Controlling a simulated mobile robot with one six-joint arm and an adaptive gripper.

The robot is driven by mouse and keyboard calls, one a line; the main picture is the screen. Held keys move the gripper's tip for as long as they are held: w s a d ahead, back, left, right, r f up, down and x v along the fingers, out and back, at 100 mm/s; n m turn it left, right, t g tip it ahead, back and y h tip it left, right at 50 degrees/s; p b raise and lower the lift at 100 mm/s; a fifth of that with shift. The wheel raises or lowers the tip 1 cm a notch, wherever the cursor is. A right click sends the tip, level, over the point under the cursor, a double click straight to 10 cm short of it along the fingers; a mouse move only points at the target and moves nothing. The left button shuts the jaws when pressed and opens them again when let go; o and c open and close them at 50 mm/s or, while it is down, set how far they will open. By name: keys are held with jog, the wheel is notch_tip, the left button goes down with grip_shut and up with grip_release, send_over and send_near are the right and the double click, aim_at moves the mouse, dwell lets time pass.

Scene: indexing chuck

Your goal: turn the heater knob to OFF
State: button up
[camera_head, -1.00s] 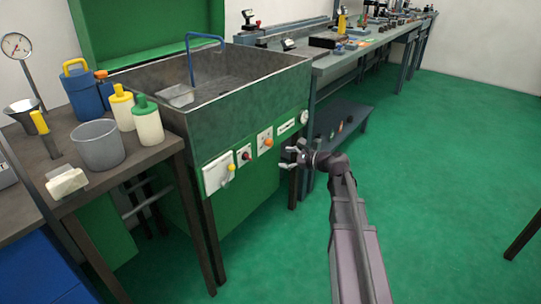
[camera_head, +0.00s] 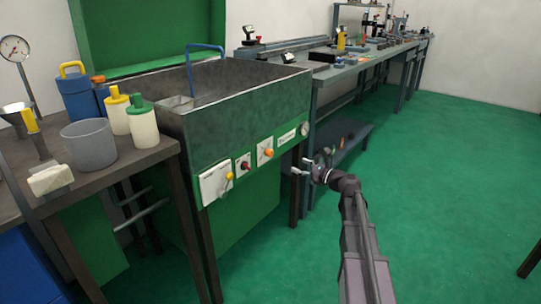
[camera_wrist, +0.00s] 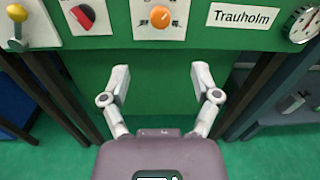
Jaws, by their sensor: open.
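The front panel of the green sink tank carries several controls. An orange knob (camera_head: 265,153) on a white plate shows in the wrist view (camera_wrist: 160,17) at the top middle. A red and black knob (camera_head: 244,166) sits left of it, also in the wrist view (camera_wrist: 83,16). A yellow-tipped lever (camera_head: 229,177) is further left. No heater label is readable, so I cannot tell which control is the heater's. My gripper (camera_wrist: 160,82) is open and empty, apart from the panel, its fingers pointing towards it and lined up below the orange knob. It is right of the knobs in the head view (camera_head: 300,166).
A "Trauholm" label (camera_wrist: 243,16) and a round gauge (camera_wrist: 302,24) sit right of the orange knob. A brown table (camera_head: 110,172) with bottles and a grey bucket (camera_head: 90,145) stands at left. A long workbench (camera_head: 345,70) runs behind.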

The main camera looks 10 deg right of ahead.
aim_at(272, 154)
jog(key=shift+w+a, duration=0.1)
jog(key=x, duration=1.3)
jog(key=shift+w+a, duration=0.1)
jog(key=shift+w, duration=0.1)
grip_shut()
